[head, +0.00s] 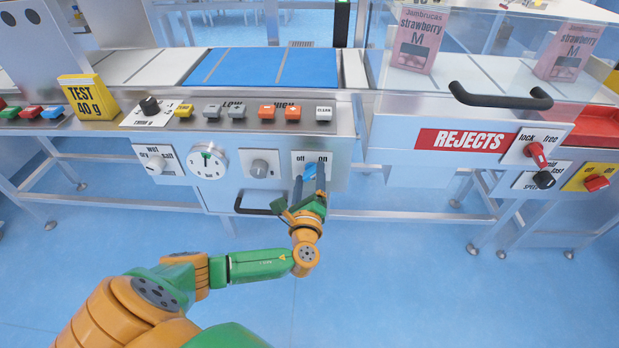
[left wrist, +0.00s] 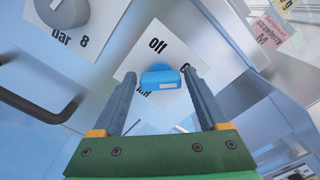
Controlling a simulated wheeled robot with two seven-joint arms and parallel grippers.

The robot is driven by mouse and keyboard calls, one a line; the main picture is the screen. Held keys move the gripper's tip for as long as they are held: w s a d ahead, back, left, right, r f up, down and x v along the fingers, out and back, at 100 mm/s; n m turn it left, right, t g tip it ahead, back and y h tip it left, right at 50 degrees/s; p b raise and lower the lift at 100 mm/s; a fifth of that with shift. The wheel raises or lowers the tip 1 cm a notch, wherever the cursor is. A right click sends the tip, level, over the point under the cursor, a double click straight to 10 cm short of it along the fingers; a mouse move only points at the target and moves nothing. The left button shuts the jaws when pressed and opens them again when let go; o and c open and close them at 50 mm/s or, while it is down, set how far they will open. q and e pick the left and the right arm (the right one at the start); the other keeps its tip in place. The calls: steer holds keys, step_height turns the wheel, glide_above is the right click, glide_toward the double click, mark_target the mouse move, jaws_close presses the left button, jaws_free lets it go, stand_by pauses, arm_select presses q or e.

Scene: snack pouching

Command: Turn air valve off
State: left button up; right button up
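The air valve is a blue knob (head: 310,172) on a white plate marked "off" at left and "on" at right, on the front of the machine. In the left wrist view the blue knob (left wrist: 161,78) sits between my two fingertips, with "off" printed above it and the lower label partly hidden. My left gripper (head: 309,178) reaches up to the plate with one finger on each side of the knob. The fingers (left wrist: 161,84) look spread, with small gaps beside the knob; contact is not clear. My right gripper is not in view.
A pressure dial (head: 208,161) and a grey knob (head: 260,168) are left of the valve. A dark handle (head: 258,206) is just below left. Push buttons (head: 238,111) line the ledge above. A REJECTS box (head: 462,140) is at right. The floor in front is clear.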

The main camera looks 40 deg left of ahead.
arm_select(q)
steer(key=c, duration=1)
steer(key=shift+o, duration=0.2)
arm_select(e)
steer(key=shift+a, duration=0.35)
